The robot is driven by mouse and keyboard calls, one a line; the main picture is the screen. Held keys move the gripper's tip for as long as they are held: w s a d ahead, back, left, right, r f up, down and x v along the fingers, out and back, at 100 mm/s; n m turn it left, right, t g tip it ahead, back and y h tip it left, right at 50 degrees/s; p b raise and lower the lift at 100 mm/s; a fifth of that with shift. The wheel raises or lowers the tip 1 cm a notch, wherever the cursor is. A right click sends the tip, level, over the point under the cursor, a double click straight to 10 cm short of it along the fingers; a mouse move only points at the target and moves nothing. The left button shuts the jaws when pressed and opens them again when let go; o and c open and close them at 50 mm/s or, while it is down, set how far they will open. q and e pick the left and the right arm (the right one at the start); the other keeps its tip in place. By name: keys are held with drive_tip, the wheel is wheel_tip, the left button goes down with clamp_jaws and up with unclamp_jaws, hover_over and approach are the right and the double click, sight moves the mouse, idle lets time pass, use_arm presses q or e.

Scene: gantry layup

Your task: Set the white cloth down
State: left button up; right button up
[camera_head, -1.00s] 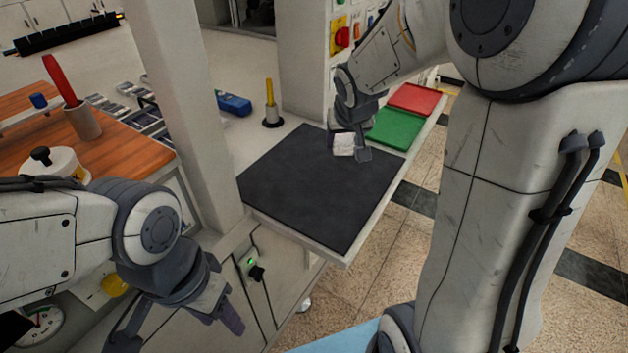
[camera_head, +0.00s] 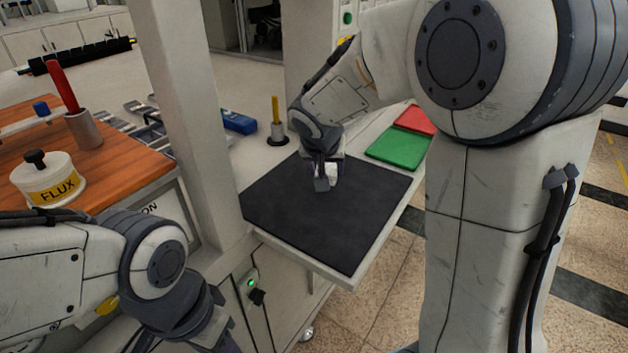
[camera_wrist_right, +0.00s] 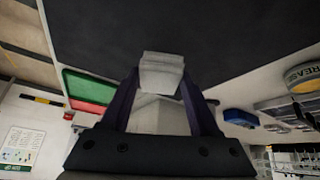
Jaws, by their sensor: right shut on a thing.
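The white cloth (camera_head: 332,174) is a small white bundle held in my right gripper (camera_head: 324,182), over the black mat (camera_head: 290,222). In the right wrist view the cloth (camera_wrist_right: 162,75) sits between the two fingertips of the gripper (camera_wrist_right: 163,88), which is shut on it. The dark mat (camera_wrist_right: 180,30) fills the top of that view. I cannot tell whether the cloth touches the mat. My left gripper (camera_head: 222,345) is at the bottom edge of the head view, away from the mat and mostly cut off, so its jaws do not show clearly.
A green tray (camera_head: 398,149) and a red tray (camera_head: 416,119) lie beyond the mat at right. A yellow rod in a dark holder (camera_head: 277,130) and a blue box (camera_head: 238,122) stand behind. A white post (camera_head: 190,110) rises left of the mat. Most of the mat is bare.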

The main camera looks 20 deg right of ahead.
sight(324, 195)
drive_tip(key=shift+w+a+f+b, duration=0.15)
drive_tip(key=shift+f+b, duration=0.2)
drive_tip(key=shift+f, duration=1.75)
drive_tip(key=shift+f, duration=0.15)
drive_tip(key=o, duration=1.3)
drive_tip(key=shift+o, duration=0.2)
